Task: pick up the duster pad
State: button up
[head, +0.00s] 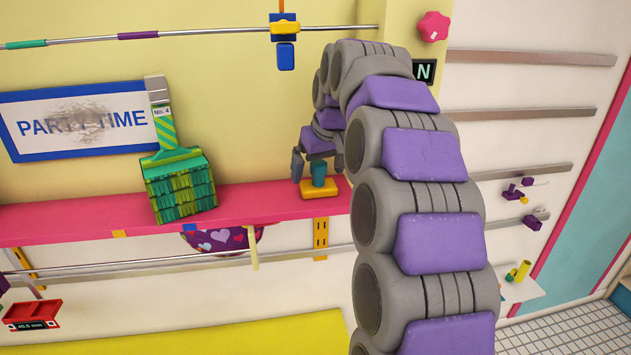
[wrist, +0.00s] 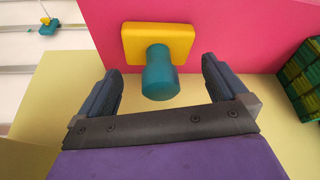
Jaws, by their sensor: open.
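The duster pad (head: 319,188) has a flat yellow base and a teal knob handle. It sits on the pink shelf (head: 265,203), toward the shelf's right end in the head view. In the wrist view the duster pad (wrist: 132,42) shows its yellow base against the pink shelf, with the teal handle pointing toward me. My gripper (head: 311,166) is at the handle. In the wrist view my gripper (wrist: 163,70) is open, with one dark finger on each side of the handle. Gaps show on both sides, and neither finger appears to touch it.
A large brush with green fringe (head: 180,185) stands on the shelf to the left. A PARTY TIME sign (head: 80,121) with a grey smudge hangs on the wall. A metal rail (head: 190,33) runs above. A heart-patterned balloon (head: 215,238) is below the shelf.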

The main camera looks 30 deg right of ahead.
jog(key=shift+w+d+f, duration=0.25)
jog(key=shift+f, duration=0.35)
jog(key=shift+w+d+f, duration=0.25)
jog(key=shift+f, duration=0.35)
jog(key=shift+a, duration=0.4)
jog(key=shift+c, duration=0.7)
jog(key=shift+a, duration=0.25)
jog(key=shift+c, duration=1.4)
jog(key=shift+r, duration=0.1)
jog(key=c, duration=0.3)
jog(key=shift+d, duration=0.4)
jog(key=shift+c, duration=0.3)
